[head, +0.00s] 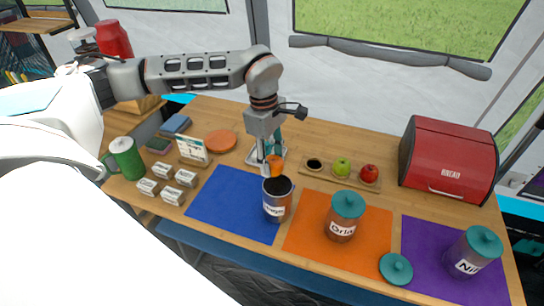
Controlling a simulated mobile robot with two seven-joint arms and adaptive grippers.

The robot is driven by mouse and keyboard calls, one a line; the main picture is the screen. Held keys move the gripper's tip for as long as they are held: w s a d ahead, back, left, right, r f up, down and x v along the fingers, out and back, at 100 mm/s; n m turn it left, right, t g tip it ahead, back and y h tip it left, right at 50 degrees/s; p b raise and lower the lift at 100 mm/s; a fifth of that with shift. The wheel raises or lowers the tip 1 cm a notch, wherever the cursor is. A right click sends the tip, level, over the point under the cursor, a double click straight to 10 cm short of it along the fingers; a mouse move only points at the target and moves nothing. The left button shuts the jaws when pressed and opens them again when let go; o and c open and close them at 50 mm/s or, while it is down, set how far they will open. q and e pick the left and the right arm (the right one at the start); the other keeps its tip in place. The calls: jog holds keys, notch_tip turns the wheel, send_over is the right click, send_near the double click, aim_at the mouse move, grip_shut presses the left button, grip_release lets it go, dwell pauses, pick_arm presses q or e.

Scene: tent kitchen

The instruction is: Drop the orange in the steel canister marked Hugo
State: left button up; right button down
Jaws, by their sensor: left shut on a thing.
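My left gripper (268,154) reaches in from the upper left and points down, shut on the orange (274,168). The orange shows just above the far rim of an open steel canister (277,207) with a dark inside; how far above it or behind it, I cannot tell. Its white label is small and seems to read Hugo. The canister stands upright at the right edge of the blue mat (225,200). A loose teal lid (396,268) lies between the orange and purple mats. My right gripper is not in view.
Lidded canisters marked Orla (342,218) and Nil-something (472,254) stand to the right. A wooden tray (322,175) behind holds a green apple (342,166) and a red apple (369,173). A red bread bin (448,160), a green mug (127,158) and small labelled cards (173,196) flank the area.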

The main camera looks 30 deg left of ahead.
pick_arm(q)
jog(key=shift+f+b, duration=0.3)
jog(key=shift+f, duration=0.3)
jog(key=o, duration=1.2)
jog(key=r, duration=0.4)
jog(key=a+r, duration=0.1)
jog(key=r, duration=0.7)
jog(key=shift+a, duration=0.2)
jog(key=shift+s, duration=0.1)
